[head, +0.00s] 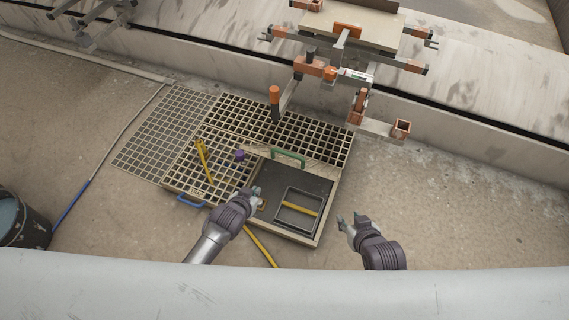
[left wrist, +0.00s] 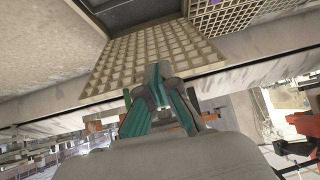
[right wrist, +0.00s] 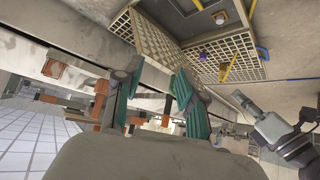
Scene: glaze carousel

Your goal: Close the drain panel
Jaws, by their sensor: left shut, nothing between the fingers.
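A pale grated drain panel (head: 188,172) with a blue handle (head: 190,201) lies left of a dark, framed opening (head: 262,168). A green handle (head: 288,157) stands at the opening's back edge. A purple knob (head: 240,155) sits near the panel's right side. My left gripper (head: 256,191) is shut and empty, over the opening's left edge in the head view; its fingertips (left wrist: 158,70) meet in the left wrist view. My right gripper (head: 349,219) is open and empty, right of the opening; its fingers (right wrist: 160,85) stand wide apart in the right wrist view. I cannot tell whether either touches anything.
A square dark frame (head: 284,222) and a yellow bar (head: 298,209) show within the opening. Another yellow bar (head: 203,160) crosses the grating. A rack with orange clamps (head: 315,68) stands behind. A black bucket (head: 22,236) is at far left. Floor on the right is clear.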

